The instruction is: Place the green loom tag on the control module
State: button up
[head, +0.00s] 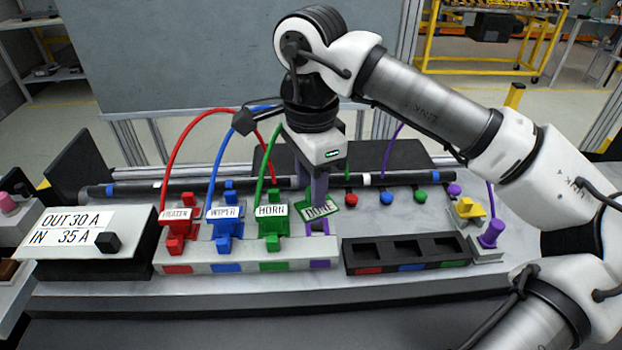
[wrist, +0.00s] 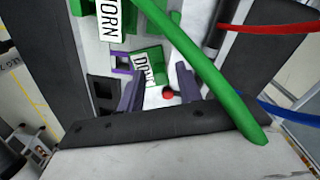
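A green tag marked DONE (head: 320,210) lies tilted at the back right end of the grey block (head: 196,255), by the purple-marked socket. In the wrist view, the tag (wrist: 148,68) overlaps the socket's edge. I cannot tell whether it rests flat there. My gripper (head: 317,192) points down just over the tag. In the wrist view its two purple-grey fingers (wrist: 160,88) stand apart, with the tag just beyond and between them. No grip on it shows. No part is labelled control module; the grey block carries HEATER, WIPER and HORN plugs.
The green HORN plug (head: 271,220) and its cable (head: 262,165) stand close left of my gripper. A black tray (head: 405,268) with empty pockets is to the right. A purple post (head: 491,236) stands farther right. A sign reading OUT 30 A, IN 35 A (head: 70,230) is far left.

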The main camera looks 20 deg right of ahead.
notch_tip(320, 180, up, 12)
jog(key=shift+r, duration=0.2)
dwell(0.4)
